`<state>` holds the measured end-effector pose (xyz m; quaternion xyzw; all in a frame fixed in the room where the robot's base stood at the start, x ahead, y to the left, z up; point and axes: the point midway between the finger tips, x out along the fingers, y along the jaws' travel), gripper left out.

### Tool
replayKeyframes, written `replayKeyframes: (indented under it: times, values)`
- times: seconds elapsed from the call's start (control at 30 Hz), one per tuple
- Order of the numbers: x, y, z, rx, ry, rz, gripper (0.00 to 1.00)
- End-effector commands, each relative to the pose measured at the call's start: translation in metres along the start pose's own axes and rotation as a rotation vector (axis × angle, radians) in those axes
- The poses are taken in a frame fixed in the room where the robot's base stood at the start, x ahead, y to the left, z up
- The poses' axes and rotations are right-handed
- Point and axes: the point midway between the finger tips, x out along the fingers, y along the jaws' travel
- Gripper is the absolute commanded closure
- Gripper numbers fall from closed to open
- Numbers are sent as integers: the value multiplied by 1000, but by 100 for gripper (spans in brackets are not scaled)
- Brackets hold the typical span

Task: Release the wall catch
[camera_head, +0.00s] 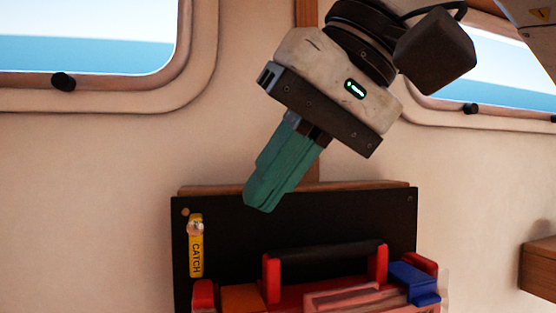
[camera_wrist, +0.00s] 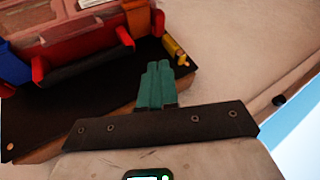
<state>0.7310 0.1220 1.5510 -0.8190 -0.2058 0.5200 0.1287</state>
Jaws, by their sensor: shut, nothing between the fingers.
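The wall catch (camera_head: 196,252) is a yellow strip marked CATCH with a round metal pivot at its top. It hangs upright on the left side of a black wall panel (camera_head: 225,235). In the wrist view the catch (camera_wrist: 174,46) shows just beyond and to the right of the fingertips. My gripper (camera_head: 260,200) has green fingers, pressed together and empty. In the head view it is above and to the right of the catch, angled down to the left, and looks apart from it. In the wrist view my gripper (camera_wrist: 157,68) points toward the panel's edge.
A red case (camera_head: 290,294) with a black handle (camera_head: 328,257) sits against the panel, with a blue latch (camera_head: 413,282) at its right. A wooden ledge (camera_head: 538,265) juts out at the far right. The wall left of the panel is clear.

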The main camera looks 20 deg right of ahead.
Motion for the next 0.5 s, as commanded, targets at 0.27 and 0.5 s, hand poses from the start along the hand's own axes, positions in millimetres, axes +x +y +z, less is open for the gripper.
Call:
replayKeyframes:
  times: [0.27,0.5]
  values:
    - [46,0,0,-1,-3,1,100]
    - [64,0,0,0,-2,0,100]
